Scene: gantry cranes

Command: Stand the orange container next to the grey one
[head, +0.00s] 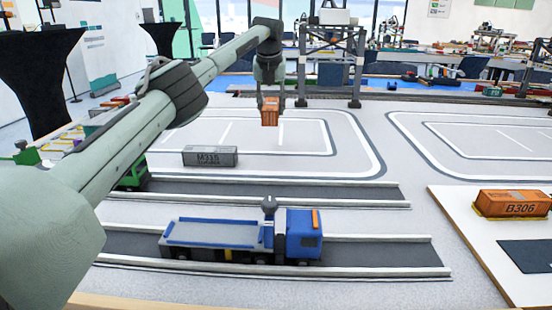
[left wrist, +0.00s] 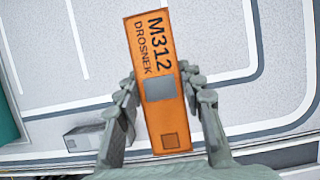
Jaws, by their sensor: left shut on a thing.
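An orange container (head: 270,113) hangs from my left gripper (head: 270,98), above the marked yard surface. In the left wrist view the container (left wrist: 148,40) shows the lettering M312 DROSNEK, and the fingers of my left gripper (left wrist: 162,88) are shut on its two long sides. The grey container (head: 210,156) marked M315 lies on the light surface to the left of and nearer than the held one. Part of the grey container also shows in the left wrist view (left wrist: 88,137), beside the left finger. My right gripper is in neither view.
A blue truck with an empty flatbed (head: 215,232) stands on the near lane. Another orange container, B306 (head: 512,203), sits on a board at the right. A gantry crane (head: 333,65) stands behind. The surface right of the grey container looks clear.

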